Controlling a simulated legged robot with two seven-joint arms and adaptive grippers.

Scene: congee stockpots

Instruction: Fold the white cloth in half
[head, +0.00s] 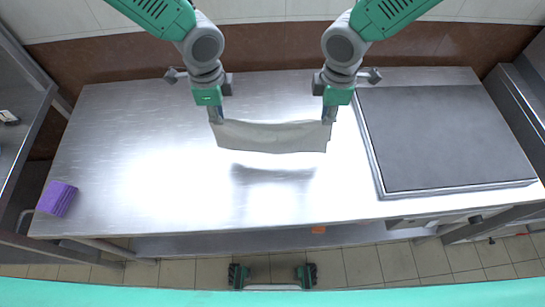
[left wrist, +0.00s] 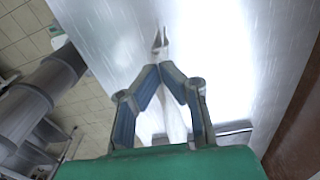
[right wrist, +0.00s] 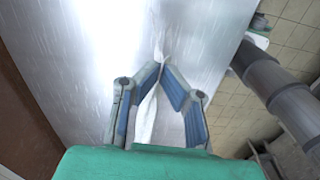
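The white cloth (head: 272,137) hangs stretched between my two grippers above the steel table, its top edge sagging slightly. Its shadow falls on the table below, apart from it. My left gripper (head: 215,117) is shut on the cloth's left end, and my right gripper (head: 329,117) is shut on its right end. In the left wrist view the fingertips (left wrist: 163,66) meet, with a narrow strip of cloth (left wrist: 174,115) between the fingers. In the right wrist view the fingertips (right wrist: 160,66) also meet on the cloth (right wrist: 147,115). Whether the cloth is in one layer cannot be told.
The steel table (head: 120,140) is bare in the middle and left. A dark grey raised plate (head: 445,135) takes up its right side. A purple block (head: 57,198) lies at the left front corner. A small orange thing (head: 318,229) shows below the front edge.

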